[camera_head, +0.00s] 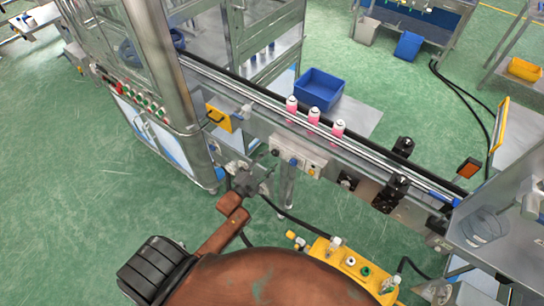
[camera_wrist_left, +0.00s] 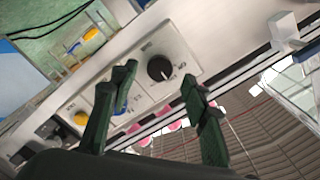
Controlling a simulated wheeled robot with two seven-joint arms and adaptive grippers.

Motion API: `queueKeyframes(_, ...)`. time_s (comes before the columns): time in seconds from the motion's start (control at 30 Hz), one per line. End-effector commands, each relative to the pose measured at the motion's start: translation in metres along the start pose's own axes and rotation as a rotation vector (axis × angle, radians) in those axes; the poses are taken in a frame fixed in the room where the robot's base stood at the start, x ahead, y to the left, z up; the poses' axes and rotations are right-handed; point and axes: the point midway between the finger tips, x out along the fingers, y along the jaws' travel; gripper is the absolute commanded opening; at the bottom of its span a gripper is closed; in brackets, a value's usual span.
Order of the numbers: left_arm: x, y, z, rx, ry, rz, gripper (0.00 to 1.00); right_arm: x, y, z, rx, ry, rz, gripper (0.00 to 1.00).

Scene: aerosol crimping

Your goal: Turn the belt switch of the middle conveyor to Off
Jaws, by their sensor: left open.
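The belt switch, a round black knob (camera_wrist_left: 160,68) with a pale mark, sits on a light control panel (camera_wrist_left: 185,38) in the left wrist view. Its small labels are too blurred to read surely. In the head view the control box (camera_head: 312,160) is on the near side of the middle conveyor (camera_head: 365,160), with the black knob (camera_head: 276,152) at its left end. My left gripper (camera_wrist_left: 160,75) is open, its dark green fingers on either side of the knob in the picture; contact cannot be told. In the head view the left gripper (camera_head: 250,178) is just left of the box.
Several pink cans with white tops, one of them here (camera_head: 314,116), stand on the conveyor. A yellow button (camera_wrist_left: 81,118) and a blue button (camera_wrist_left: 122,106) share the panel. A blue bin (camera_head: 320,90) stands behind. A yellow fixture (camera_head: 345,265) is at the front.

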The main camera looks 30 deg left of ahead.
Motion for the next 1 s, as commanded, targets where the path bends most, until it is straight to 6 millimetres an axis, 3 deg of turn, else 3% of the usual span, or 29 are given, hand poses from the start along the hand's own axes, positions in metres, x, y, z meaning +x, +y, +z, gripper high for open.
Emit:
queueKeyframes(0.23, 0.028, 0.001, 0.000, -0.001, 0.000, 0.001, 0.43, 0.000, 0.000, -0.001, 0.000, 0.001, 0.000, 0.40)
queueKeyframes(0.57, 0.032, 0.001, 0.000, -0.001, -0.001, 0.001, 0.43, 0.000, 0.000, -0.001, -0.001, 0.001, 0.000, 0.40)
queueKeyframes(1.0, 0.032, 0.001, 0.000, -0.002, -0.001, 0.001, 0.13, 0.000, 0.000, -0.001, -0.001, 0.001, 0.000, 0.40)
